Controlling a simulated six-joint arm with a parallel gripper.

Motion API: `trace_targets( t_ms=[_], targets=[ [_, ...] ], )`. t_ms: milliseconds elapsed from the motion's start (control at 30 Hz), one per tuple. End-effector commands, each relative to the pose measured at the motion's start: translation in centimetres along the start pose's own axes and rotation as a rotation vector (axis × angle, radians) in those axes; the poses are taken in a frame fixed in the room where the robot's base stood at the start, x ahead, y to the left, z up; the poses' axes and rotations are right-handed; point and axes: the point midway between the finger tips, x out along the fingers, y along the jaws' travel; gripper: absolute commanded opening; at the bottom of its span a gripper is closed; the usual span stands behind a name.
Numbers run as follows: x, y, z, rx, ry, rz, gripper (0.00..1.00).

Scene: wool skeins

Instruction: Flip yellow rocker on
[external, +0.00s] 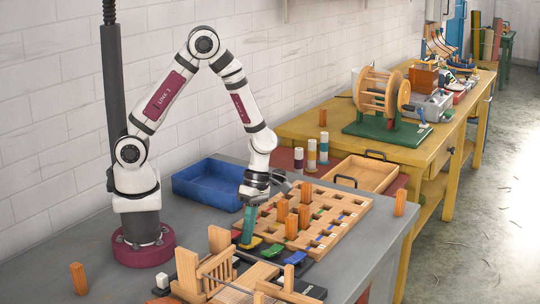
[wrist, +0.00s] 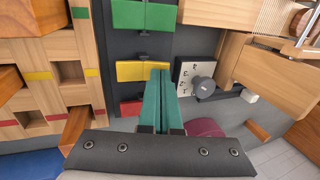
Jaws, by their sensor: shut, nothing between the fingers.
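The yellow rocker (wrist: 134,71) sits in a dark panel (wrist: 112,45) in the wrist view, between a green rocker (wrist: 142,14) and a red rocker (wrist: 130,108). My gripper (wrist: 160,72) is shut and empty. Its teal fingertips overlap the right end of the yellow rocker and hide part of it; I cannot tell whether they press on it. In the external view my gripper (external: 248,241) points down at the rocker row, beside the green rocker (external: 270,251) and a blue rocker (external: 295,257).
A wooden slotted board (external: 345,203) with upright orange blocks lies behind the rockers. A wooden frame device (external: 222,268) stands in front. A plate with a grey knob (wrist: 203,87) is close right of my fingers. A blue tray (external: 205,185) lies at the back.

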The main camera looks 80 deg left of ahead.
Motion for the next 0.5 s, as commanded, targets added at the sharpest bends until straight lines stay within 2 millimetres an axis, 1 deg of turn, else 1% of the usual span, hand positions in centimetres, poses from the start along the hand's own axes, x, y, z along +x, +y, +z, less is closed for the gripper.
trace_targets(
  t_ms=[67,167,500],
  targets=[
    [0.00,0.00,0.00,0.000,0.000,0.000,0.00],
    [0.57,-0.21,-0.02,-0.001,0.002,-0.002,0.00],
    [0.40,0.05,0.02,-0.001,0.000,0.000,0.00]
  ],
)
